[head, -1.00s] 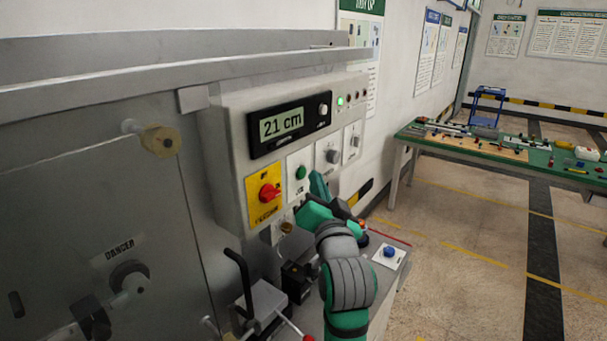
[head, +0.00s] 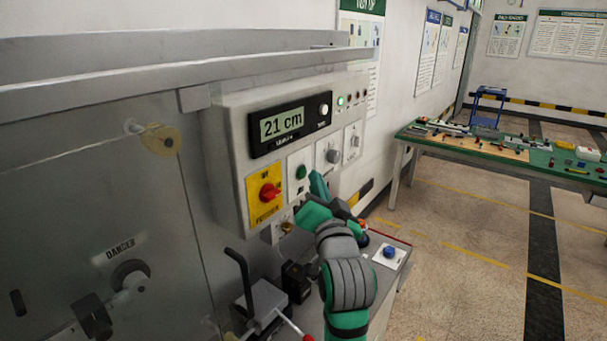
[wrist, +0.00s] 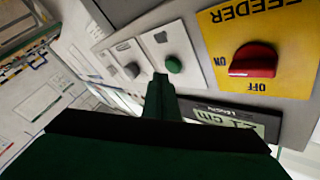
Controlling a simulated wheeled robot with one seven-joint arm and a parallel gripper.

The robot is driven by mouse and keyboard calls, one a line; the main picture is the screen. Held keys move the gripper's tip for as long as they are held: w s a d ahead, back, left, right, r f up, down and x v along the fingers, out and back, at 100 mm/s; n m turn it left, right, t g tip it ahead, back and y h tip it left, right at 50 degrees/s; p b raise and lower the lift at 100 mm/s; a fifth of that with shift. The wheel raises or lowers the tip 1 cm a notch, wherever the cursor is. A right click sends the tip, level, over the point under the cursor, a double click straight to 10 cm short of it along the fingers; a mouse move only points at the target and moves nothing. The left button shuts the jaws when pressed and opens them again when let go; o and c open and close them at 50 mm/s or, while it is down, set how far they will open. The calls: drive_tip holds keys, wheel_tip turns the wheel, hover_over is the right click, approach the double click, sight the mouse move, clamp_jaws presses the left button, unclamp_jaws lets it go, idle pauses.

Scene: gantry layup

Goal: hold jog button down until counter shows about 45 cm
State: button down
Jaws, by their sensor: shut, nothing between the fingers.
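The counter (head: 283,124) on the grey control box reads 21 cm. It shows partly and upside down in the wrist view (wrist: 232,121). A round green button (head: 301,172) sits on a white plate to the right of the yellow feeder plate; I take it as the jog button. It also shows in the wrist view (wrist: 174,64). My gripper (head: 318,184) is shut and empty, just right of the button in the head view. In the wrist view its fingertips (wrist: 161,82) are beside the button's edge. I cannot tell whether they touch it.
A red rotary switch (head: 269,192) is on the yellow plate beside the button. Grey knobs (head: 333,156) are to the right. A black-handled clamp (head: 262,300) and a blue button (head: 389,251) stand on the ledge below. A green-topped table (head: 480,150) stands farther right.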

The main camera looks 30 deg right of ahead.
drive_tip(key=shift+w, duration=0.1)
drive_tip(key=shift+w, duration=0.35)
drive_tip(key=shift+w+a, duration=0.1)
drive_tip(key=shift+w, duration=0.05)
idle(0.5)
